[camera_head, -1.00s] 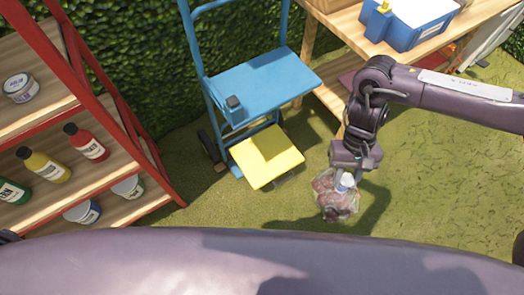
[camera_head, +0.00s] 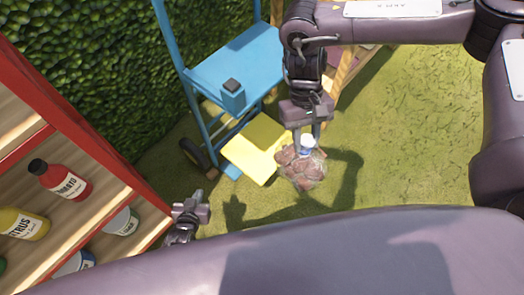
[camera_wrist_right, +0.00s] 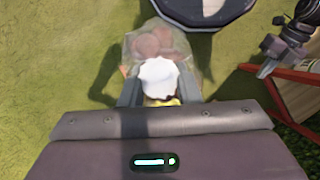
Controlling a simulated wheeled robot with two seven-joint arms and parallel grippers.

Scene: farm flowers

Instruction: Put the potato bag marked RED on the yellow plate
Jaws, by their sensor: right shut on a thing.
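The bag of reddish-brown potatoes (camera_head: 299,172), clear with a white top, hangs from my right gripper (camera_head: 308,138), just right of the yellow plate in the head view. Any RED marking is not readable. In the right wrist view, the bag (camera_wrist_right: 152,42) hangs beyond the fingers, which are shut on its white top (camera_wrist_right: 159,76). The yellow plate (camera_head: 250,152) is the low platform of a blue hand cart, and its visible surface is empty. My left gripper (camera_head: 200,212) is low beside the red shelf; its finger opening is unclear. It also shows in the right wrist view (camera_wrist_right: 270,55).
The blue cart's upper shelf (camera_head: 235,65) stands above and behind the yellow plate. A red-framed shelf (camera_head: 110,165) with bottles and tubs stands at the left. A hedge (camera_head: 70,60) closes the back. Open grass (camera_head: 410,130) lies to the right.

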